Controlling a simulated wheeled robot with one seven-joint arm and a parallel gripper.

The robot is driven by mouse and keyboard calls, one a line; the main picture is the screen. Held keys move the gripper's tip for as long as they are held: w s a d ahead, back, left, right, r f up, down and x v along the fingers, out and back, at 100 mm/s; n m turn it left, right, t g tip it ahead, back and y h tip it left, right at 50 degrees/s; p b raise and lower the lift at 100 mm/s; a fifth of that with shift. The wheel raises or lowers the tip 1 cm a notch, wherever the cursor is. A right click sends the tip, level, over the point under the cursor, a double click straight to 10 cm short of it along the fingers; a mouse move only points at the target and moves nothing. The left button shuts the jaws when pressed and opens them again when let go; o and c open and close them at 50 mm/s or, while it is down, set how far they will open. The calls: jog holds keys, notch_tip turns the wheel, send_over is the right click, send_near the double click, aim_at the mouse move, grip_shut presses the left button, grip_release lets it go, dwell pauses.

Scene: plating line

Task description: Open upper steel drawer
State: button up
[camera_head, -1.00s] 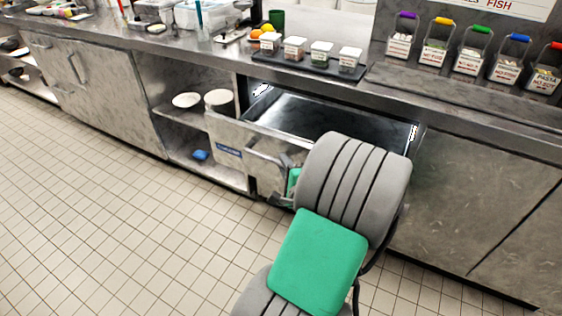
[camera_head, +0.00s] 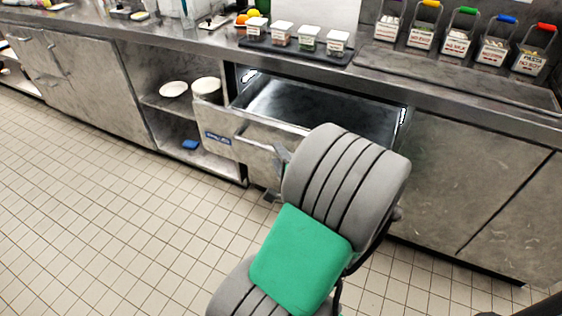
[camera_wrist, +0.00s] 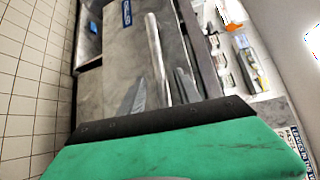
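The upper steel drawer (camera_head: 218,118) is pulled out below the counter in the head view, and its interior looks empty. Its front, with a blue label, also shows in the wrist view (camera_wrist: 130,45). A bar handle (camera_wrist: 156,55) runs along that front. My gripper (camera_wrist: 160,90) is open, with one grey finger on each side of the handle's near end in the wrist view. I cannot tell whether the fingers touch it. In the head view my grey and green arm hides most of the gripper and the right part of the drawer front.
A lower drawer front (camera_head: 262,168) lies below. Open shelves with white plates (camera_head: 174,89) and a blue item (camera_head: 190,145) are to the left. The counter holds a black tray (camera_head: 290,48) of small containers and several colored-handled baskets. The tiled floor in front is clear.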

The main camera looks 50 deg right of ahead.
jog(key=v, duration=0.4)
jog(key=w+a+r+n+g+y+p, duration=0.1)
jog(key=w+a+n+g+y+p, duration=0.3)
jog(key=a+n, duration=0.45)
jog(key=w+a+r+n+g+y+p, duration=0.1)
jog(key=w+a+n+g+y+p, duration=0.1)
jog(key=a+n+y+p, duration=0.55)
jog(key=s+a+r+n+g+h+p, duration=0.2)
jog(key=a+r+n, duration=0.2)
jog(key=r, duration=0.4)
jog(key=s+a+r+n+g+h+p, duration=0.2)
jog(key=a+r+n+g+p, duration=0.1)
jog(key=a+r+n, duration=0.2)
notch_tip(320, 180, up, 4)
jog(key=shift+s+a+f+g+p, duration=0.15)
jog(key=shift+a+g+p, duration=0.2)
jog(key=shift+a, duration=0.7)
